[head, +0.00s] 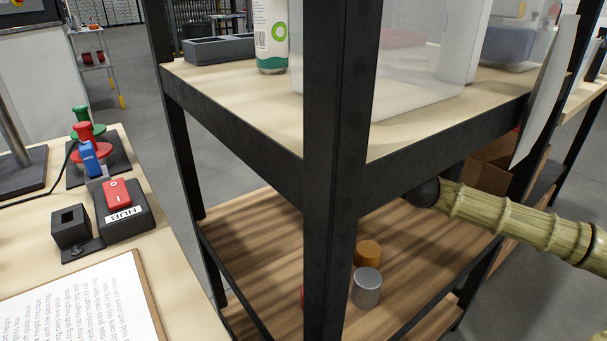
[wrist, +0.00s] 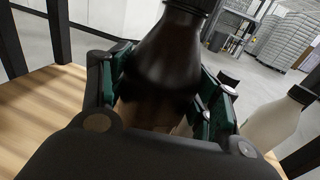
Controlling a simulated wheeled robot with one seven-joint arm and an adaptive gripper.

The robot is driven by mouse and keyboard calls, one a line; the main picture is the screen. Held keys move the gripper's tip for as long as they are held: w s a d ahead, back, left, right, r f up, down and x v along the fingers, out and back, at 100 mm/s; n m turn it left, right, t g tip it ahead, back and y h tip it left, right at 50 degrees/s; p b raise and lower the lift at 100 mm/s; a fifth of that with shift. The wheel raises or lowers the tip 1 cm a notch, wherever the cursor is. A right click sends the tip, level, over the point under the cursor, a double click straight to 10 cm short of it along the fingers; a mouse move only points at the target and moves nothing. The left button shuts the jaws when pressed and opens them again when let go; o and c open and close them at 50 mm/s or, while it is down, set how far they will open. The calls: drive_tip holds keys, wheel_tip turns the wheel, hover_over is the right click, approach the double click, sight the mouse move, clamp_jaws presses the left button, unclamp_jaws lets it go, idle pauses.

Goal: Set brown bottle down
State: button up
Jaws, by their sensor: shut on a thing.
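In the wrist view, the dark brown bottle (wrist: 168,52) stands between the green-padded fingers of my gripper (wrist: 160,85). The gripper is shut on it. The bottle's neck runs up past the top edge of the picture, and its base is hidden by the gripper body. I cannot tell whether the bottle touches a surface. In the head view, neither the bottle nor my fingers can be made out; my arm comes in from the right, beside the shelf rack.
A wooden board (wrist: 45,120) lies left of the gripper; a pale bottle (wrist: 272,122) is at right. The rack's lower board (head: 262,238) holds an orange can (head: 368,252) and a silver can (head: 366,288). The dark post (head: 335,170) blocks part of it. The upper board (head: 235,100) holds a white-and-green bottle (head: 271,38).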

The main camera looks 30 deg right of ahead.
drive_tip(key=w+a+f+b, duration=0.4)
drive_tip(key=w+a+b, duration=0.4)
drive_tip(key=w+b, duration=0.2)
drive_tip(key=shift+w+f+b, duration=0.2)
drive_tip(key=shift+f+b, duration=0.1)
drive_tip(key=shift+b, duration=1)
drive_tip(key=shift+f, duration=0.2)
drive_tip(key=o, duration=1.5)
drive_tip(key=shift+r, duration=0.15)
